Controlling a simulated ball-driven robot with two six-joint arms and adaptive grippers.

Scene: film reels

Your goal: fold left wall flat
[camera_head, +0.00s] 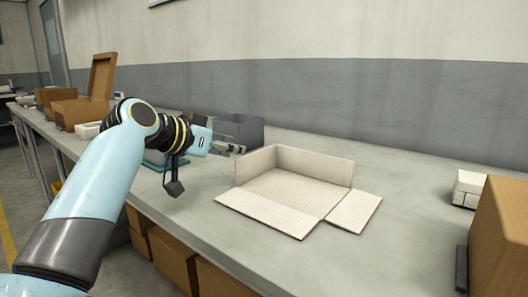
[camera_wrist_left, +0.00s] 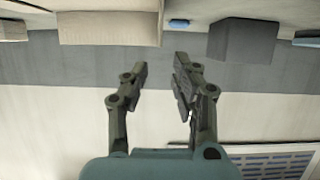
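A pale cardboard box (camera_head: 290,190) sits on the grey table. Its left wall (camera_head: 257,164) and back wall (camera_head: 318,168) stand upright. Its front wall (camera_head: 268,215) and right wall (camera_head: 353,212) lie flat, folded outward. My left gripper (camera_head: 241,149) is just above and left of the left wall's top, apart from it as far as I can see. In the left wrist view the gripper's fingers (camera_wrist_left: 158,64) are spread with nothing between them. A pale cardboard wall (camera_wrist_left: 110,22) shows beyond the fingers at the top. My right gripper is not in view.
A grey bin (camera_head: 240,130) stands behind my left gripper and shows in the wrist view (camera_wrist_left: 250,42). Brown boxes (camera_head: 85,108) stand at the far left. A brown box (camera_head: 500,240) and a small white object (camera_head: 468,188) are at the right.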

